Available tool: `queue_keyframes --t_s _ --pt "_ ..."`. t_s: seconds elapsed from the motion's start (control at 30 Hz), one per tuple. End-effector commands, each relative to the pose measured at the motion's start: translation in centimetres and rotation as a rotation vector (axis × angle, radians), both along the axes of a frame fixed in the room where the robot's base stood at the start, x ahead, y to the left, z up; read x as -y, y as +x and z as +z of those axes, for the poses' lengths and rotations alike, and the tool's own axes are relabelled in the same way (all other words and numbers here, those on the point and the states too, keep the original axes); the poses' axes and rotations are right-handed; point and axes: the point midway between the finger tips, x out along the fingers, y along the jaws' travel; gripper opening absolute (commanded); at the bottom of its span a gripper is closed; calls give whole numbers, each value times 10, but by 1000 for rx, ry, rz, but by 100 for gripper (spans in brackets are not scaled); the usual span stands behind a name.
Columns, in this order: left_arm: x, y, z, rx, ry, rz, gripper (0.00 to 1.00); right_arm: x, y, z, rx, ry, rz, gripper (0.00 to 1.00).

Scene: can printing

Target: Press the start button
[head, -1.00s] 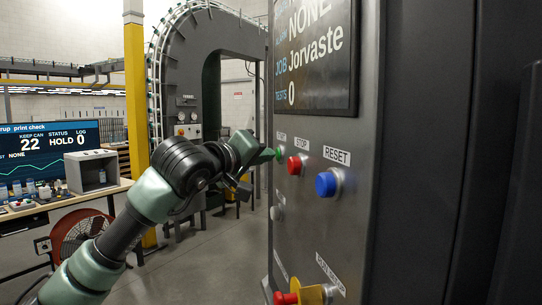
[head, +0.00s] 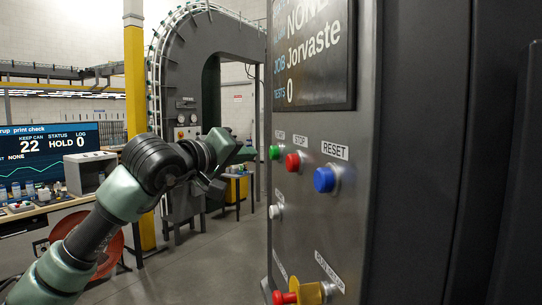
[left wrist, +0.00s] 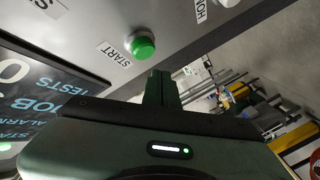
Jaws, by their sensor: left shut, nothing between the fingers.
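The green start button (head: 274,152) sits on the front of the grey control cabinet, left of the red stop button (head: 293,162). It also shows in the left wrist view (left wrist: 143,46) beside the START label (left wrist: 118,54). My left gripper (head: 250,154) is shut and empty, pointing toward the panel. In the head view a gap separates its tip from the green button. In the left wrist view its closed fingers (left wrist: 160,82) lie just below the button. My right gripper is not in view.
A blue RESET button (head: 325,179), a white button (head: 274,212) and a red-and-yellow emergency knob (head: 300,294) are on the same cabinet (head: 330,230). Its screen (head: 312,60) reads Jorvaste and TESTS 0. Open floor lies left of the cabinet; a yellow post (head: 136,80) stands behind my arm.

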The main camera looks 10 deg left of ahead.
Motion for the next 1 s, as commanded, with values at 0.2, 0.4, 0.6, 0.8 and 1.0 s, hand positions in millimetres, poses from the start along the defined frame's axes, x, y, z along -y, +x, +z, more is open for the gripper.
queue_keyframes --t_s 0.2,0.4,0.6,0.8,1.0 --pt "-21 -10 -1 1 2 2 0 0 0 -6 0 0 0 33" --pt "-30 -14 0 1 1 1 0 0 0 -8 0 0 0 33" --pt "-30 -15 0 1 1 -1 0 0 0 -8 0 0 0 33" --pt "-30 -15 0 1 1 -1 0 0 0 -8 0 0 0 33" --pt "-30 -14 0 0 1 0 0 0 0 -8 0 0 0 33"
